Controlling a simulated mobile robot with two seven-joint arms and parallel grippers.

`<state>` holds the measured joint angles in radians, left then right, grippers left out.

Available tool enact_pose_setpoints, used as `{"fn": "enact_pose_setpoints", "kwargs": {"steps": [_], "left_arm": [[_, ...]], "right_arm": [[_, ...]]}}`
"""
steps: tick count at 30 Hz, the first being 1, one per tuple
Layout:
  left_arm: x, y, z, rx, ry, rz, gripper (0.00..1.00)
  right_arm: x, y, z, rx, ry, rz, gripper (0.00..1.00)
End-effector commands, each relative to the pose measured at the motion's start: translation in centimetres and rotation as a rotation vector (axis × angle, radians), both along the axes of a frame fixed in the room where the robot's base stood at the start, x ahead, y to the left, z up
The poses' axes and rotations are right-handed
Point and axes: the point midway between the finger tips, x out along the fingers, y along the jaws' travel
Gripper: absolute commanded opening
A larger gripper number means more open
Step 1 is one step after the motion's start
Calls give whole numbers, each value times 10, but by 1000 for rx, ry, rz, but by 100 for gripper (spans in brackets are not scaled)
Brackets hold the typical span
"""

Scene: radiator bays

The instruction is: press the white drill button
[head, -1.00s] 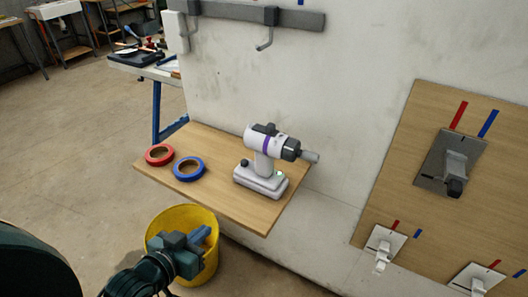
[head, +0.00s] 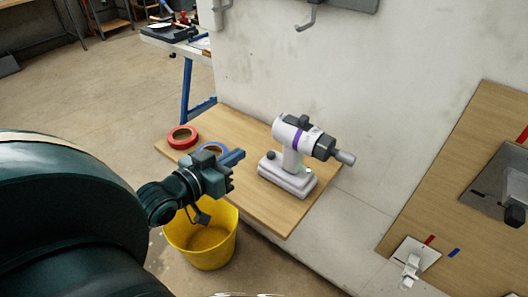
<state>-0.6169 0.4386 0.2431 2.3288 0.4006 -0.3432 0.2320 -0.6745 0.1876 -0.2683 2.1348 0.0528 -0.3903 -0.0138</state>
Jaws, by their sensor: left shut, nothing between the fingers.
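A white drill (head: 296,142) with a purple band and dark grey parts stands upright on its base on a wooden shelf (head: 285,214). Its grey chuck points right. A dark round knob (head: 271,156) sits on the left of the base, and a small greenish spot shows on the right of the base. I cannot make out for certain which part is the white button. My left gripper (head: 236,157) is shut and empty, left of the drill and apart from it, in front of the blue tape roll. My right gripper is not in view.
A red tape roll (head: 183,138) and a partly hidden blue tape roll (head: 214,148) lie on the shelf's left part. A yellow bucket (head: 207,245) stands on the floor below. A wall rises behind the drill. A wooden panel (head: 440,215) with switches is at right.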

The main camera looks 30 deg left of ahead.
Motion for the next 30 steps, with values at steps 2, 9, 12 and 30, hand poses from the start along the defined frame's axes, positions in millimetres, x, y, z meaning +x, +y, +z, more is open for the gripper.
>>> {"fn": "enact_pose_setpoints", "kwargs": {"steps": [2,9,12,30], "left_arm": [[9,-1,0,-1,-4,0,0],[51,-5,-7,0,-5,1,0],[70,-7,-11,0,-3,0,0],[94,-15,-57,2,0,-1,0]], "right_arm": [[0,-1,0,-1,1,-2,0],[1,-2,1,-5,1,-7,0],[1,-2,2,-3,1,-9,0],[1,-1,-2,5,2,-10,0]]}}
